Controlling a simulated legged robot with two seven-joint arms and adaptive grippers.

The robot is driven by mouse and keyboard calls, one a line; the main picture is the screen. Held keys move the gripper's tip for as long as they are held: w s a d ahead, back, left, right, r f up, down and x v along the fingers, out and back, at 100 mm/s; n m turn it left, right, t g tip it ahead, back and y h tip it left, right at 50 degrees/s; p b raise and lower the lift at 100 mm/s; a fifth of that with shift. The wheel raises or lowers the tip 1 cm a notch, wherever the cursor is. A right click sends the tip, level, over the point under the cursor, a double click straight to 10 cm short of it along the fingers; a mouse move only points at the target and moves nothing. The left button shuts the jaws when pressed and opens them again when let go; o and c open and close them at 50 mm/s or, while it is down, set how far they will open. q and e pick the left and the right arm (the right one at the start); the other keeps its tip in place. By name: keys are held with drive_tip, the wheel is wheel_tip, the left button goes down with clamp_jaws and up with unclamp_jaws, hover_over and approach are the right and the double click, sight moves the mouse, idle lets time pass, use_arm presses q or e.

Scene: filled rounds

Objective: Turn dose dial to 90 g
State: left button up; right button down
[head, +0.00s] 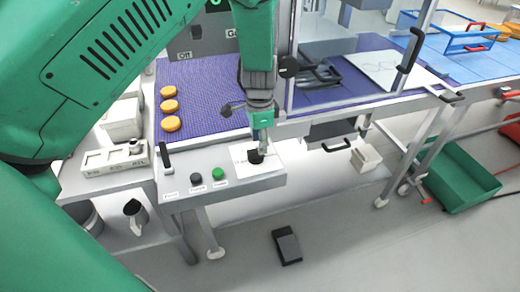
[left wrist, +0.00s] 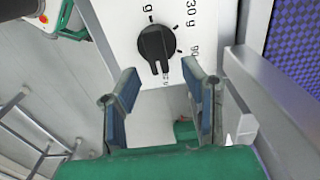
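The black dose dial (left wrist: 156,43) sits on a white plate (left wrist: 195,18) in the left wrist view. In the head view the dial (head: 256,156) is on the front panel, partly hidden by my left gripper (head: 262,145). In the left wrist view my left gripper (left wrist: 160,78) is open, its fingers apart, with the dial just beyond the gap between the fingertips. My right gripper is not seen.
A black button (head: 196,179) and a green button (head: 218,173) sit left of the dial on the panel (head: 185,200). Yellow rounds (head: 169,107) lie on the purple belt (head: 205,85) behind. A clear guard (head: 350,60) stands to the right. A pedal (head: 287,246) is on the floor.

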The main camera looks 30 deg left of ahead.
sight(256, 155)
use_arm(q)
wheel_tip(256, 155, down, 2)
drive_tip(key=shift+s+d+f, duration=0.1)
drive_tip(key=shift+d+f, duration=0.05)
drive_tip(key=shift+f, duration=0.35)
drive_tip(key=shift+s+f, duration=0.1)
drive_tip(key=shift+f, duration=0.05)
drive_tip(key=shift+a+f, duration=0.2)
drive_tip(key=shift+a, duration=0.15)
clamp_jaws()
drive_tip(key=shift+d, duration=0.2)
